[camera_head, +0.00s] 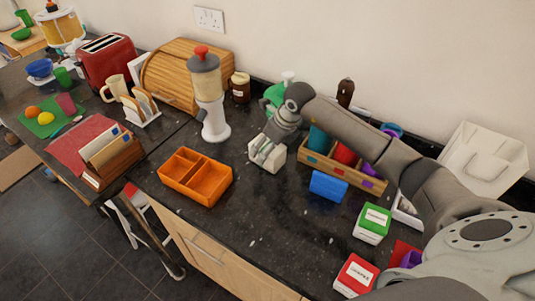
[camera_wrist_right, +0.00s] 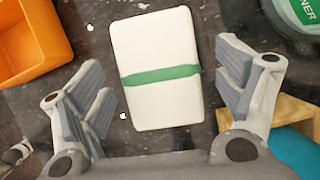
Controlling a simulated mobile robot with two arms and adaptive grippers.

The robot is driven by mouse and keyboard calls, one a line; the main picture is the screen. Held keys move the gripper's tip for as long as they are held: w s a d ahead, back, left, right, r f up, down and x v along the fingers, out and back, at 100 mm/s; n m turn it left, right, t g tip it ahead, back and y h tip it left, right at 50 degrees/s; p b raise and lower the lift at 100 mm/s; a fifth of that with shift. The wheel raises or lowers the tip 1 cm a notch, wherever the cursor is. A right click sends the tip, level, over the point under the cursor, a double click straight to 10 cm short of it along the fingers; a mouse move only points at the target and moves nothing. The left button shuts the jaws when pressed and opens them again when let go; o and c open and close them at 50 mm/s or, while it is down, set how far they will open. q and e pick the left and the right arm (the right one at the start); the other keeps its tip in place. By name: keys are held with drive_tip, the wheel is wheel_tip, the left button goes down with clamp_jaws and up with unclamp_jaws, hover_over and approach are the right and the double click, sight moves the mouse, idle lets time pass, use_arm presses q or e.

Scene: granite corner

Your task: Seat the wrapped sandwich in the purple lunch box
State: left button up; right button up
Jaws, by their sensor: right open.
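The wrapped sandwich (camera_head: 267,157) is a white block with a green band, lying on the dark granite counter. It also shows in the right wrist view (camera_wrist_right: 155,50). My right gripper (camera_head: 266,147) is open just above it, its fingers apart on either side, with the sandwich between and ahead of them. I cannot tell whether they touch it. The divided lunch box (camera_head: 193,193) looks orange, not purple; it stands left of the sandwich, and its compartments look empty. My left gripper is not in view.
Green (camera_head: 373,222) and red (camera_head: 356,275) boxes lie front right. Counter between lunch box and sandwich is clear.

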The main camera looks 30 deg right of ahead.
drive_tip(key=c, duration=1.2)
drive_tip(key=shift+r, duration=0.1)
drive_tip(key=shift+c, duration=0.2)
